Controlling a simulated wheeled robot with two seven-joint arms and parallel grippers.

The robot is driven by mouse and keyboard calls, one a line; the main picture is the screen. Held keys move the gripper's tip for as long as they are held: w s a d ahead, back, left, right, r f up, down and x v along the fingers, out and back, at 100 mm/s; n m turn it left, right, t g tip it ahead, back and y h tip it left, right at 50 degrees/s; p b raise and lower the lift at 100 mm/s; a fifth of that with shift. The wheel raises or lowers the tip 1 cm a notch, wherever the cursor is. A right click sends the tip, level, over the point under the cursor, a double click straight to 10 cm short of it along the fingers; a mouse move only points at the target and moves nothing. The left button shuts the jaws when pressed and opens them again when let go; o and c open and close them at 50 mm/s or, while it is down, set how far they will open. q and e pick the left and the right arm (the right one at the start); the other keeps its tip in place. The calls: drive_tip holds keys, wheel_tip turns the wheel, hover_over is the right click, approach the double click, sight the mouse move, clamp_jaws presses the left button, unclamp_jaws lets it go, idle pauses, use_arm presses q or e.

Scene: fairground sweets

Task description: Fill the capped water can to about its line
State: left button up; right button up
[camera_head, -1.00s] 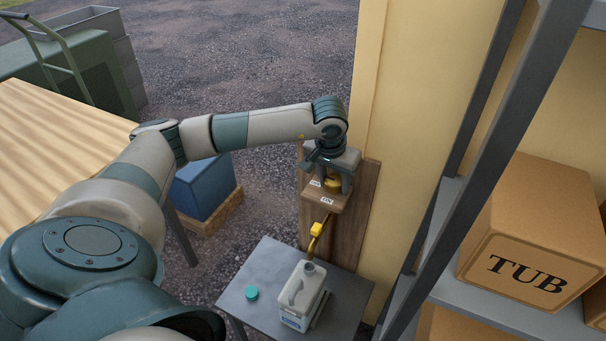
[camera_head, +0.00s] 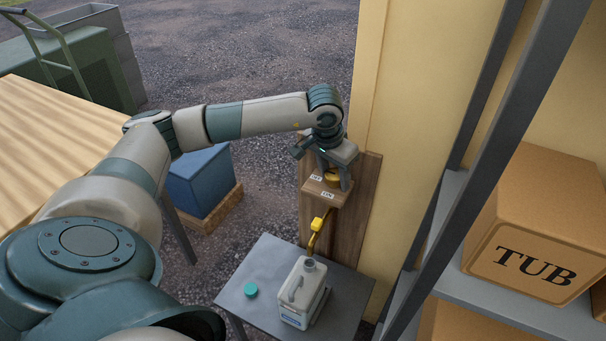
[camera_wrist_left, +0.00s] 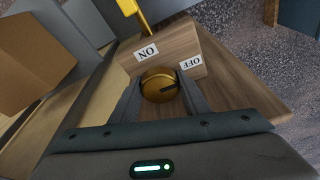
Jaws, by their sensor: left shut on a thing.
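A whitish water can (camera_head: 302,291) with a handle and a blue label stands upright on the small grey table (camera_head: 262,262), its neck open under the brass tap spout (camera_head: 314,240). A teal cap (camera_head: 251,290) lies on the table left of the can. My left gripper (camera_head: 333,182) is shut on the round brass knob (camera_wrist_left: 159,85) on the wooden tap box (camera_wrist_left: 190,48). The knob's dark mark points toward the side of the OFF label (camera_wrist_left: 191,62); the ON label (camera_wrist_left: 146,52) is beside it. Water and the fill line cannot be made out. My right gripper is not in view.
A yellow wall (camera_head: 420,120) and a grey shelf with a TUB box (camera_head: 540,235) stand at the right. A blue box (camera_head: 199,184) on a wooden base stands on the gravel behind the table. A striped wooden table (camera_head: 62,140) is at the left.

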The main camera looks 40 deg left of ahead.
use_arm(q)
drive_tip(key=shift+f, duration=0.1)
drive_tip(key=shift+n+b, duration=0.35)
drive_tip(key=shift+n, duration=0.65)
drive_tip(key=shift+n+y, duration=0.4)
drive_tip(key=shift+n, duration=0.4)
drive_tip(key=shift+s+f, duration=0.1)
idle(0.6)
drive_tip(key=shift+f+m+b, duration=0.15)
drive_tip(key=shift+m+b, duration=0.45)
drive_tip(key=shift+b, duration=0.15)
drive_tip(key=shift+m+h+b, duration=0.3)
drive_tip(key=shift+m+b, duration=0.4)
drive_tip(key=shift+m, duration=0.2)
drive_tip(key=m+b, duration=0.1)
drive_tip(key=m, duration=0.1)
drive_tip(key=shift+m+h, duration=0.3)
drive_tip(key=shift+h, duration=0.1)
drive_tip(key=shift+r+m+b, duration=0.2)
drive_tip(key=shift+m+b, duration=0.25)
drive_tip(key=shift+m, duration=0.15)
drive_tip(key=shift+r, duration=0.1)
